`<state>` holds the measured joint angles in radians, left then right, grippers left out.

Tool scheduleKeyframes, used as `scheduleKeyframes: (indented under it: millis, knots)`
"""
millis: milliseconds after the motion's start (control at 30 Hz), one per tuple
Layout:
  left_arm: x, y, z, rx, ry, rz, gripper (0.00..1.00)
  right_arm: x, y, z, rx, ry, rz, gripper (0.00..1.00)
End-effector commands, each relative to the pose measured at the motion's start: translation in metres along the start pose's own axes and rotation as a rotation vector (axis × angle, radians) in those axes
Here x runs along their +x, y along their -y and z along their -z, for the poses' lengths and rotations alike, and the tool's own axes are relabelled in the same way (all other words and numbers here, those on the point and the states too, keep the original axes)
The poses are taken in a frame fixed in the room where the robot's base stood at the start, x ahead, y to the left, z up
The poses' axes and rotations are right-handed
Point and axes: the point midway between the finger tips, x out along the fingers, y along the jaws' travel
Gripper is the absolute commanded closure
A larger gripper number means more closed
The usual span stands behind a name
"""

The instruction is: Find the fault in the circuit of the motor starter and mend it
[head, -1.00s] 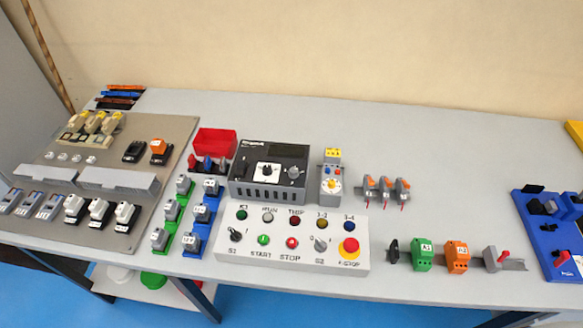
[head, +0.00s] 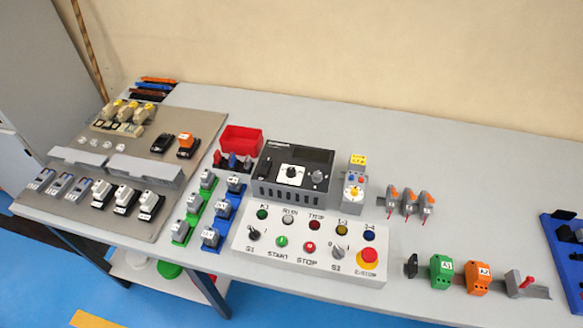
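The grey mounting plate (head: 128,215) lies at the left of the bench with breakers (head: 62,187), white-topped relays (head: 125,199), grey wire ducts (head: 112,167), fuse-like parts (head: 122,112) and an orange-topped part (head: 187,146). The white control panel (head: 310,270) carries START, STOP, lamps, S1, S2 and a red E-STOP button. A dark test instrument (head: 291,170) with a dial stands behind it. A small grey device (head: 354,183) with a yellow label stands right of that. Green (head: 441,270) and orange (head: 478,277) blocks, labelled seemingly A1 and A2, sit at the right. Neither gripper shows.
A red bin (head: 241,141) stands behind small grey modules on green (head: 187,222) and blue (head: 219,223) strips. Orange-and-grey connectors (head: 409,200) and a red-lever part (head: 519,284) lie right. A blue holder (head: 567,255) is cut off at the right edge.

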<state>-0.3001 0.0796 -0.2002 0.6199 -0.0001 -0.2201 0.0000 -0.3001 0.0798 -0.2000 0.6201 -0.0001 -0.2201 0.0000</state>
Motion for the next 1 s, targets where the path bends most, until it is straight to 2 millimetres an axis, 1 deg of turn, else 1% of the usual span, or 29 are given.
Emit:
scheduleKeyframes:
  millis: [33, 167, 1000]
  knots:
    - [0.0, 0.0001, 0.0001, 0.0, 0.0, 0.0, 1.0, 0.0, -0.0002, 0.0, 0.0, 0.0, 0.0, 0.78]
    - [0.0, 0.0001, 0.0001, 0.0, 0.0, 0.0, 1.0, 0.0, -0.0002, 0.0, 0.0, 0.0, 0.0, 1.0]
    - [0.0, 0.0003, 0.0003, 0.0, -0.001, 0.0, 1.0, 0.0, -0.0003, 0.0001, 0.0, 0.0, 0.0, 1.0]
